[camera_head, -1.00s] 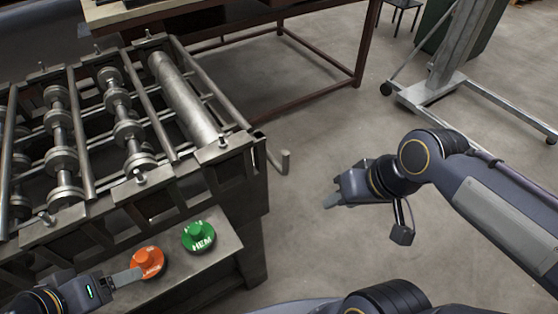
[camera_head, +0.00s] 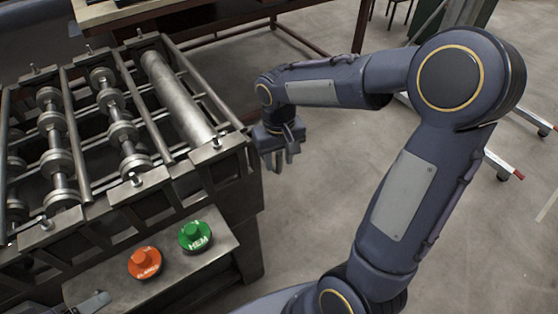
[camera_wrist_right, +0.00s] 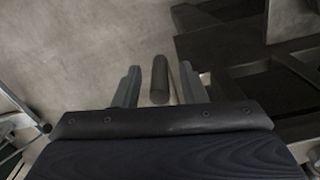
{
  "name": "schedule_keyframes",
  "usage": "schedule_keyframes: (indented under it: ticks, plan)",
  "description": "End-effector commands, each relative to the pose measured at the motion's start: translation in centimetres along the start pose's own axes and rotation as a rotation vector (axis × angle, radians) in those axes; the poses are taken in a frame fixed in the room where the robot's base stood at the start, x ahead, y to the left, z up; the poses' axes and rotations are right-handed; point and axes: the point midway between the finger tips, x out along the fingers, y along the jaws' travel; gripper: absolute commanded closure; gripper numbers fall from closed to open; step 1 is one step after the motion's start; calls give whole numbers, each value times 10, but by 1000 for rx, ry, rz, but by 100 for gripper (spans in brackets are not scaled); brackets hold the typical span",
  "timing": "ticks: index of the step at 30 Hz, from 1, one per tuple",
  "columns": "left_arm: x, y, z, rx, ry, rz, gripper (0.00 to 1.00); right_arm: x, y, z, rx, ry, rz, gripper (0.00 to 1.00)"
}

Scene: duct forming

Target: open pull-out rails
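The metal forming machine (camera_head: 120,200) stands at the left in the head view, with rollers and bars on top. The handle of its pull-out rail (camera_wrist_right: 160,80) shows in the right wrist view as a dark upright rod. My right gripper (camera_head: 280,165) points down beside the machine's right corner, at the rail end. In the wrist view its two fingers stand apart on either side of the rod, with gaps on both sides. My left gripper (camera_head: 96,302) shows only partly at the bottom left edge, near the buttons; its opening cannot be made out.
An orange button (camera_head: 145,263) and a green button (camera_head: 195,236) sit on the front shelf (camera_head: 215,262). A brown-framed table (camera_head: 210,38) stands behind the machine. The grey floor right of the machine is open, apart from a wheeled stand (camera_head: 500,165).

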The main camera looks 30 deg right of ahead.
Motion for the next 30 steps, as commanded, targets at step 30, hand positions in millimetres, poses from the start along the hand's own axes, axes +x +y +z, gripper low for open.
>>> schedule_keyframes:
  ticks: [30]
  plan:
    - [0, 0, 0, 0, 0, 0, 28, 15, 0, 0, 0, 0, -1, 100]
